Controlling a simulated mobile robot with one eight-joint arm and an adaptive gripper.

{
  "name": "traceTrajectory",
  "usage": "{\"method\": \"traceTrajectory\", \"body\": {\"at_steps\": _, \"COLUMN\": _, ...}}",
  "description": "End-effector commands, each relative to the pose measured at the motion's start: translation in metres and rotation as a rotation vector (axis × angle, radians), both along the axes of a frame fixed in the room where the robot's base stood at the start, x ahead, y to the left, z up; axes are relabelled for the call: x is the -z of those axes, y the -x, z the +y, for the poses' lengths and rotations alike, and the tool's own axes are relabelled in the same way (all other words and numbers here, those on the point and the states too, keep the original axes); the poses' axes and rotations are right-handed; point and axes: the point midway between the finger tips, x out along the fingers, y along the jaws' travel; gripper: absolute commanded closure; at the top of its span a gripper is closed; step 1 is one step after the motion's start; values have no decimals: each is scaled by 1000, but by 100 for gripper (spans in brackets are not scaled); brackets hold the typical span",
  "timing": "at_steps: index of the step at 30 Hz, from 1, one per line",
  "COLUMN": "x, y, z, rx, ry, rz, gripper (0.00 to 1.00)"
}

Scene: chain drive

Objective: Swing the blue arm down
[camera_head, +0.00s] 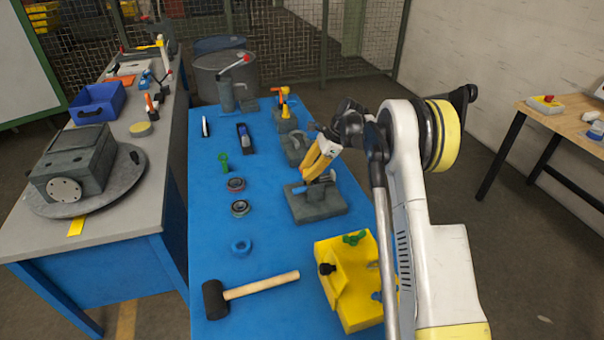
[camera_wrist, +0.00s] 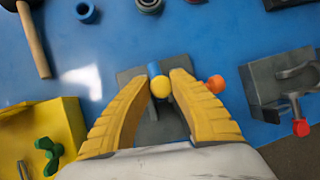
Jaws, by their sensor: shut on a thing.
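The blue arm (camera_head: 299,190) sits on a dark grey base block (camera_head: 318,210) near the middle of the blue table. In the wrist view a short part of the blue arm (camera_wrist: 153,69) shows, with a yellow ball (camera_wrist: 160,87) at its near end. My gripper (camera_head: 307,177) reaches down over the block, its yellow fingers close around the ball end. In the wrist view my gripper (camera_wrist: 162,84) has one finger on each side of the ball and is shut on it. The fingers and wrist hide part of the arm and its pivot.
A yellow fixture (camera_head: 358,292) stands in front of the block, and a mallet (camera_head: 250,292) lies to its left. Another grey fixture (camera_head: 293,148) stands just behind. An orange ball (camera_wrist: 216,84) is right of the fingers in the wrist view.

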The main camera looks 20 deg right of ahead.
Motion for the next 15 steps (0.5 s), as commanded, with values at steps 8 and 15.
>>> {"method": "traceTrajectory", "body": {"at_steps": 8, "x": 6, "y": 0, "z": -10, "rx": 3, "ry": 6, "rz": -1, "gripper": 100}}
{"method": "traceTrajectory", "body": {"at_steps": 15, "x": 6, "y": -1, "z": -12, "rx": 4, "ry": 6, "rz": -2, "gripper": 100}}
